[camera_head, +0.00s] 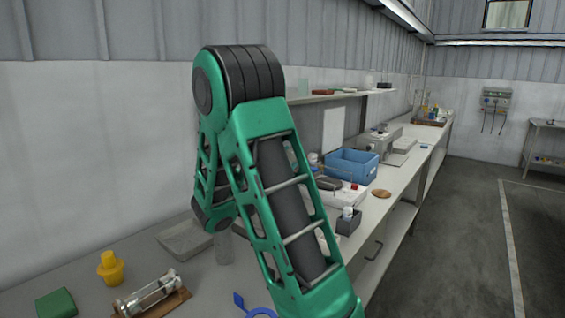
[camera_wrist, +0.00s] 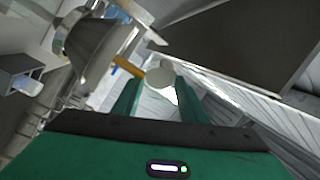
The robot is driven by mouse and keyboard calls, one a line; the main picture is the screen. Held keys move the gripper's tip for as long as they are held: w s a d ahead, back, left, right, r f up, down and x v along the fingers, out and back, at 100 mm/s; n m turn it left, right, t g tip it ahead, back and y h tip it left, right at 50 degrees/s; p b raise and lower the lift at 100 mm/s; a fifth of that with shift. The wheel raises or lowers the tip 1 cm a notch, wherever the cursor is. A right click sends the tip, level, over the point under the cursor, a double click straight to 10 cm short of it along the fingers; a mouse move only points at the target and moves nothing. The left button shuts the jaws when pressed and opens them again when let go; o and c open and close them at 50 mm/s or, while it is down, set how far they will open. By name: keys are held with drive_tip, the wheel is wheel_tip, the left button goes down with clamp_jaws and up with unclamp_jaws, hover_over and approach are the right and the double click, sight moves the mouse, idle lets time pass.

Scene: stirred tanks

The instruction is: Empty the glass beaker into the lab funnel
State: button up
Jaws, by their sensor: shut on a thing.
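My gripper (camera_wrist: 157,88) shows in the wrist view as two green fingers with a gap between them. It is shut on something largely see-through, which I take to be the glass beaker. A pale round patch shows between the fingertips, but the beaker's outline and fill are unclear. In the head view my arm hides the gripper, and a clear glass cylinder (camera_head: 224,248) shows beside it, low over the bench. A grey flared shape (camera_wrist: 88,38) at the upper left of the wrist view may be the lab funnel; I cannot be sure.
The bench (camera_head: 80,285) runs along the wall. A yellow vessel (camera_head: 111,270), a green block (camera_head: 56,304), a clear cylinder on a wooden stand (camera_head: 152,296) and a grey tray (camera_head: 184,240) are near. A blue crate (camera_head: 351,166) stands further along. The floor at right is clear.

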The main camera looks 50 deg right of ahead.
drive_tip(key=shift+a+r+t+h, duration=0.1)
drive_tip(key=shift+a+t+h, duration=0.2)
drive_tip(key=shift+h, duration=0.6)
drive_tip(key=shift+s, duration=0.1)
idle(1.2)
